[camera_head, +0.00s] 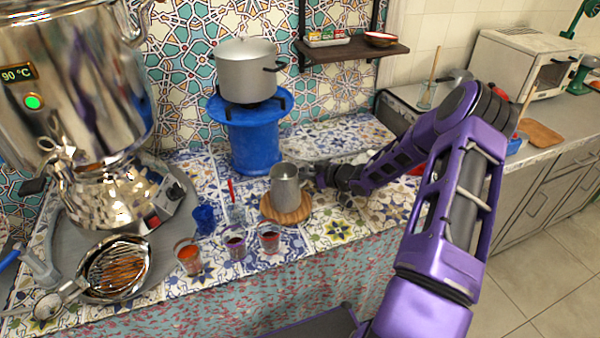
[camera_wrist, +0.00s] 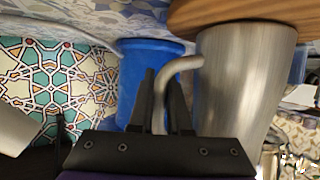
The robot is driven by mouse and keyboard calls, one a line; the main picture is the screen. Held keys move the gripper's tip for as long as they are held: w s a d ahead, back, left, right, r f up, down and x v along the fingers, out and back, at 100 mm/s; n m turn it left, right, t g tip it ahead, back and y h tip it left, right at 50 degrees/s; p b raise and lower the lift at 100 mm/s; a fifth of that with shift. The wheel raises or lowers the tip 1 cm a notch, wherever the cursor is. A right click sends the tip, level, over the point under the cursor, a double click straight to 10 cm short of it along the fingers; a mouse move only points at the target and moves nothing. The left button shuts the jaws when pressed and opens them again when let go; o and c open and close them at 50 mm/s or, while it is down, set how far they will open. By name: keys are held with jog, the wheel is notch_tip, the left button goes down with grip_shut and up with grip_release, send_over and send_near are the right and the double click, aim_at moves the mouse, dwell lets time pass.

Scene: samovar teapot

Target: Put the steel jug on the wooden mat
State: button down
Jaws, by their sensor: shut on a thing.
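The steel jug (camera_head: 285,186) stands upright over the round wooden mat (camera_head: 268,209) on the tiled counter. Its base looks to be at the mat's surface; whether it bears fully on it I cannot tell. My gripper (camera_head: 317,177) reaches in from the right. In the wrist view, which is upside down, my gripper (camera_wrist: 162,80) is shut on the handle of the jug (camera_wrist: 245,75), with the handle between the two dark fingers. The wooden mat (camera_wrist: 230,14) shows at the top against the jug's wide base.
Several small glasses (camera_head: 236,240) stand left of and in front of the mat. A blue stand (camera_head: 252,145) with a pot (camera_head: 246,70) is behind the jug. A large samovar (camera_head: 75,100) and a strainer (camera_head: 117,268) are at left. A shelf (camera_head: 352,50) hangs above.

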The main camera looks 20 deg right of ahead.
jog(key=c, duration=0.9)
grip_release()
jog(key=shift+o, duration=0.2)
jog(key=shift+d+r, duration=0.1)
jog(key=shift+r, duration=0.1)
jog(key=p+v, duration=0.1)
jog(key=v, duration=1.1)
jog(key=shift+f, duration=0.1)
